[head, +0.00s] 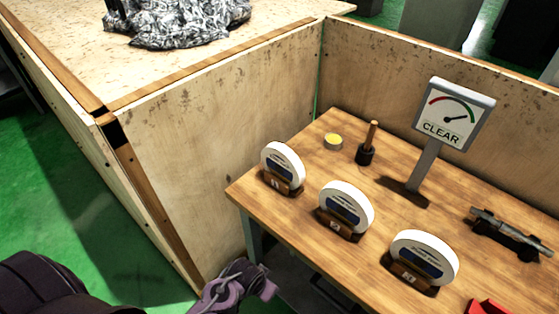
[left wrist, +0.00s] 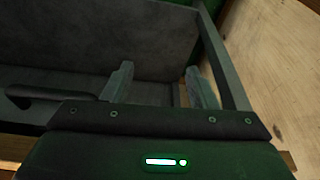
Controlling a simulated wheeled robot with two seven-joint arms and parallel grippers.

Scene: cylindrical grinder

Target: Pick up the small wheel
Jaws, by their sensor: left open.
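Three white grinding wheels with dark blue labels stand upright in brown wooden holders on the wooden table (head: 300,215): a left wheel (head: 284,158), a middle wheel (head: 352,201) and a right wheel (head: 431,250). The left one looks smallest, but I cannot tell for sure which is the small wheel. My left gripper (head: 264,281) is low, below the table's front left edge and apart from all wheels. In the left wrist view its two fingers (left wrist: 160,70) are spread and empty, with no wheel in sight. My right gripper does not show.
A gauge sign reading CLEAR (head: 452,113) stands behind the wheels. A wooden-handled tool (head: 369,143), a yellow-topped tin (head: 333,142) and a dark metal tool (head: 506,234) are on the table. Wooden panels (head: 220,130) close off the back and left. A red object (head: 488,307) is at front right.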

